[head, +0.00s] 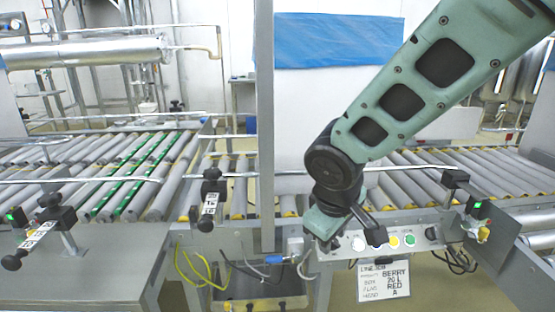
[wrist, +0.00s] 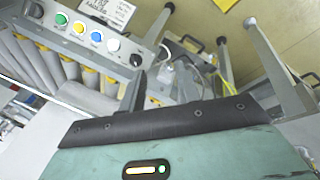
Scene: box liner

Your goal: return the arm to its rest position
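My arm (head: 400,95) comes in from the upper right of the head view and slants down to the left. My gripper (head: 345,225) hangs low at the front of the conveyor, in front of the left end of the button panel. In the wrist view the teal hand fills the bottom, with a black pad across it and a dark finger-like piece (wrist: 134,92) above. I see nothing held in it. The gap between the fingers cannot be made out.
The button panel (head: 420,237) is close to my gripper, with a handwritten sign (head: 384,280) below it. Roller conveyors (head: 125,165) run left and right. A grey upright post (head: 265,120) stands left of my arm. Cables (head: 205,270) hang below the conveyor edge.

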